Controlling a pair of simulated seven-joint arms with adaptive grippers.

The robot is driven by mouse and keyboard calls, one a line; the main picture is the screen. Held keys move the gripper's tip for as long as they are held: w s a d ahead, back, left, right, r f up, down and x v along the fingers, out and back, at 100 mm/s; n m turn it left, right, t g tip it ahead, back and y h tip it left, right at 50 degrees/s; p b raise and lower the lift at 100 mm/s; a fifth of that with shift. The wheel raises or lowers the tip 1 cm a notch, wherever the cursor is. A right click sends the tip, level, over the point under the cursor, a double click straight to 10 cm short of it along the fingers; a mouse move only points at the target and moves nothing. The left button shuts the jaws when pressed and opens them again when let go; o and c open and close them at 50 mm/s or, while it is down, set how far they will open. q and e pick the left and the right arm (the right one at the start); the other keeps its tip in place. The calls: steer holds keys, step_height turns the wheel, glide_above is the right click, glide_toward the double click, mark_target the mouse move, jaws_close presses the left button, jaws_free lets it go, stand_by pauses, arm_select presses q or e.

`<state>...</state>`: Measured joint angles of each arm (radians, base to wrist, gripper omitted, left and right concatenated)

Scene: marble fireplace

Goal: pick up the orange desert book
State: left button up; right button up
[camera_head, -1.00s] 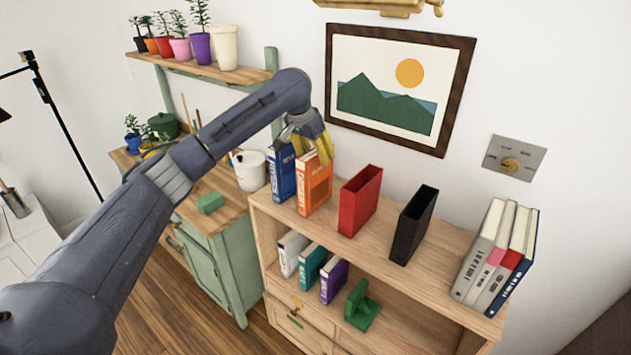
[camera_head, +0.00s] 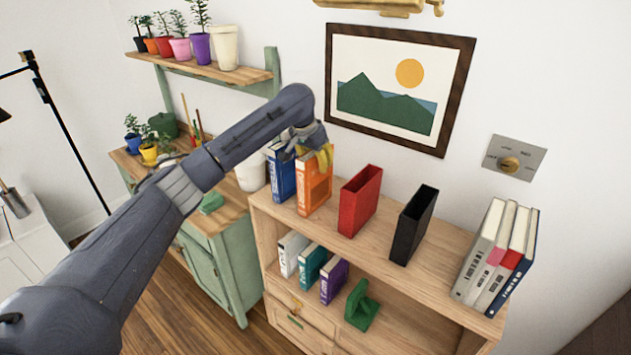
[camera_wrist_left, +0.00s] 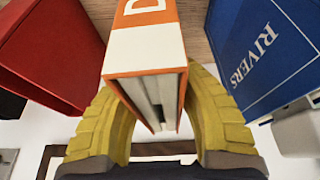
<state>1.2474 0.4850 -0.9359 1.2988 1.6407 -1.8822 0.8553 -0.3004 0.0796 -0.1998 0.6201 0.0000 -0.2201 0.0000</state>
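The orange book (camera_head: 314,191) stands upright on the top of the wooden shelf unit, between a blue book and a red holder. In the wrist view its orange-and-white end (camera_wrist_left: 146,48) points toward me. My left gripper (camera_head: 322,158) is at the book's upper end, coming from above. Its yellow fingers (camera_wrist_left: 153,88) are spread, one on each side of the book. The fingers look open, and I cannot tell whether either one touches the cover. The book still stands on the shelf. My right gripper is not in view.
The blue book (camera_head: 281,175) stands close on the left and also shows in the wrist view (camera_wrist_left: 262,55). The red holder (camera_head: 360,200) is on the right, then a black holder (camera_head: 414,225). Several books (camera_head: 497,258) stand at the far right. A framed picture (camera_head: 398,85) hangs behind.

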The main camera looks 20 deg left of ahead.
arm_select(q)
jaws_close()
steer(key=shift+r, duration=0.2)
step_height(320, 180, up, 20)
steer(key=shift+f, duration=0.15)
stand_by(0.6)
